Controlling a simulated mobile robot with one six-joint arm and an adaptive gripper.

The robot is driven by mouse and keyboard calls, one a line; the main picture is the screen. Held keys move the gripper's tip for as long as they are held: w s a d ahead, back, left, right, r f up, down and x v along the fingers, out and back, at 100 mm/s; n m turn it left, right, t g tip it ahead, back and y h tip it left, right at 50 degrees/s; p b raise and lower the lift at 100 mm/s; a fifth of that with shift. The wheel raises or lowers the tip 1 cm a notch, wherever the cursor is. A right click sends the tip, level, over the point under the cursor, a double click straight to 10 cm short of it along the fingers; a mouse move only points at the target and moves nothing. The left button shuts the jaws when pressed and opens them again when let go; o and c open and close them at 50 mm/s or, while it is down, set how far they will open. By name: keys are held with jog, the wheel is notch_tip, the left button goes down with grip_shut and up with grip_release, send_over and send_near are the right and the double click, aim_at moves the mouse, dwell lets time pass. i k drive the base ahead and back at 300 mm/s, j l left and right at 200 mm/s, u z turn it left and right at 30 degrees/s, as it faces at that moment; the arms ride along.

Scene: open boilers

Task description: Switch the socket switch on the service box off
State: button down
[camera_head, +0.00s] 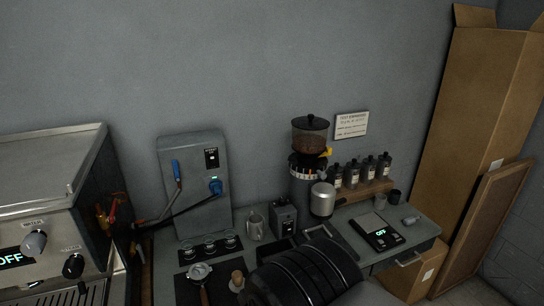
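The service box (188,215) is an upright grey metal box against the wall, left of centre. A small dark switch plate with a white element, which looks like the socket switch (211,158), sits at its upper right. Its position is too small to tell. Below it a blue plug (215,187) sits in the box front, with a small green light just above and a dark cable running left. A blue-handled lever (177,171) is on the left of the box front. My gripper's fingers are not visible; a black ribbed shape, likely my arm, fills the bottom centre.
An espresso machine (45,170) with "OFF" displayed stands at the left. A grinder (308,160), small grey switch box (284,219), metal jug (255,226), bottles (353,174) and scale (377,232) are right of the service box. A portafilter (200,272) lies in front. Tall cardboard (485,110) stands far right.

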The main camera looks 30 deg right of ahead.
aim_at(212, 159)
jog(key=z, duration=0.45)
jog(key=i+j+u, duration=0.3)
jog(key=i+j, duration=0.15)
jog(key=i, duration=0.25)
jog(key=i+j+u, duration=0.2)
jog(key=i, duration=0.15)
